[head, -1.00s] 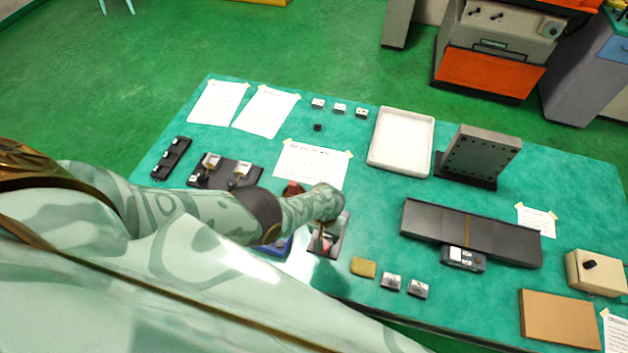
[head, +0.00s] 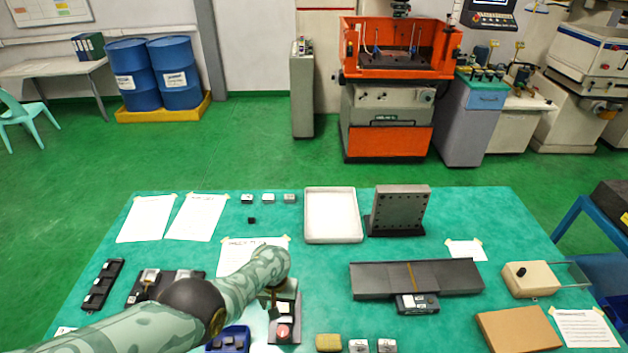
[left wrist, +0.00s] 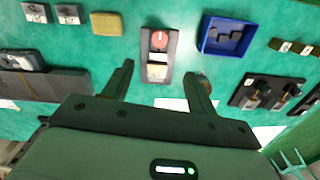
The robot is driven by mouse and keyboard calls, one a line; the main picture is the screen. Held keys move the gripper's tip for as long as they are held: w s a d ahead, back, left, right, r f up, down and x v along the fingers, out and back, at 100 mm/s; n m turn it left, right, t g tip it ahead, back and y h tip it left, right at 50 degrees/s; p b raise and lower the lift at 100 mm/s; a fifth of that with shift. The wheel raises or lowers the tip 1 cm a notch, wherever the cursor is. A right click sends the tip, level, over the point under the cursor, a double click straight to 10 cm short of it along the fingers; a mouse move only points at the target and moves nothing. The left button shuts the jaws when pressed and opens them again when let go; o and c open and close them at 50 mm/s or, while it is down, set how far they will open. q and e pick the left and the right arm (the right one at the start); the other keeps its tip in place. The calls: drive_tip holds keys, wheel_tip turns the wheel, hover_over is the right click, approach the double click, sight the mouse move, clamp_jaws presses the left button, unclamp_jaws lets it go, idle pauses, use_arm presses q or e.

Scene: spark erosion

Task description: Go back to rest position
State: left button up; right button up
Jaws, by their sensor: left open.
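My left arm comes in from the left over the teal table (head: 330,270). My left gripper (head: 283,292) is partly hidden behind its own wrist, above a dark plate (head: 285,330) with a red round part and a pale block. In the left wrist view my left gripper (left wrist: 159,70) is open, its two fingers apart with nothing between them. There the dark plate (left wrist: 157,72) with the red part shows beyond the fingertips. My right gripper is not in view.
A blue tray (left wrist: 228,35) is beside the plate. A fixture with dark holders (head: 190,284), a white tray (head: 333,214), an upright angle plate (head: 400,209) and a long dark bar (head: 416,277) stand on the table. An orange machine (head: 390,90) is behind it on open floor.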

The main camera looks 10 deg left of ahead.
use_arm(q)
drive_tip(key=s+a+r+m+t+y, duration=0.2)
drive_tip(key=s+a+r+m+t, duration=0.2)
drive_tip(key=s+a, duration=0.3)
drive_tip(key=s+a+r+m+t+y, duration=0.1)
drive_tip(key=s+a+r+m+t, duration=0.1)
drive_tip(key=s+r, duration=0.65)
drive_tip(key=s+a+r+m+t+y, duration=0.15)
drive_tip(key=s+r, duration=0.45)
drive_tip(key=r, duration=0.6)
drive_tip(key=s+d+f+g+h+b, duration=0.2)
drive_tip(key=f+b, duration=0.7)
drive_tip(key=f, duration=1.5)
drive_tip(key=s+d+f+g+h+b, duration=0.15)
drive_tip(key=f+b, duration=0.75)
drive_tip(key=f, duration=1.5)
drive_tip(key=s+f+n+g+b, duration=0.1)
drive_tip(key=s+f+b, duration=0.5)
drive_tip(key=s+f, duration=0.3)
drive_tip(key=s+f+n+g+h+b, duration=0.1)
drive_tip(key=s+f+b, duration=0.6)
drive_tip(key=f, duration=1.1)
drive_tip(key=s+n+g, duration=0.1)
drive_tip(key=s, duration=0.2)
drive_tip(key=shift+s, duration=0.3)
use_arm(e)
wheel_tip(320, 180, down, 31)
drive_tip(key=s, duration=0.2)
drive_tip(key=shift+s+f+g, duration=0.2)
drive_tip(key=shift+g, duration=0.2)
